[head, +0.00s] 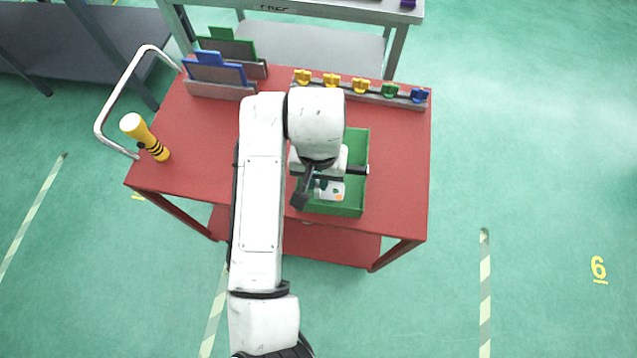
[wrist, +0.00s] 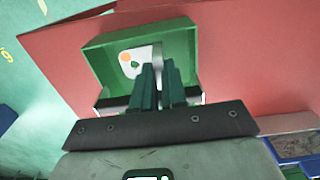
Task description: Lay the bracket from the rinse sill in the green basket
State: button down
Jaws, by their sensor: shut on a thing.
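The green basket (head: 352,194) stands on the red cart top, under my gripper; it also fills the middle of the wrist view (wrist: 178,44). My gripper (wrist: 158,88) points down into the basket with its two dark green fingers close together. A white card with an orange spot and a green mark (wrist: 135,62) lies in the basket.
A rail with yellow, green and blue knobs (head: 361,86) runs along the cart's back edge. Blue and green plates (head: 215,72) stand in holders at back left. A yellow torch-like object (head: 145,137) is near the cart handle (head: 115,98). The cart's right side is clear.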

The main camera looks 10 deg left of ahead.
aim_at(318, 189)
jog(key=shift+f, duration=2.25)
jog(key=c, duration=1.2)
grip_release()
jog(key=shift+f, duration=0.1)
jog(key=shift+o, duration=0.2)
notch_tip(318, 189, up, 12)
jog(key=shift+r+b, duration=0.15)
jog(key=shift+b, duration=0.25)
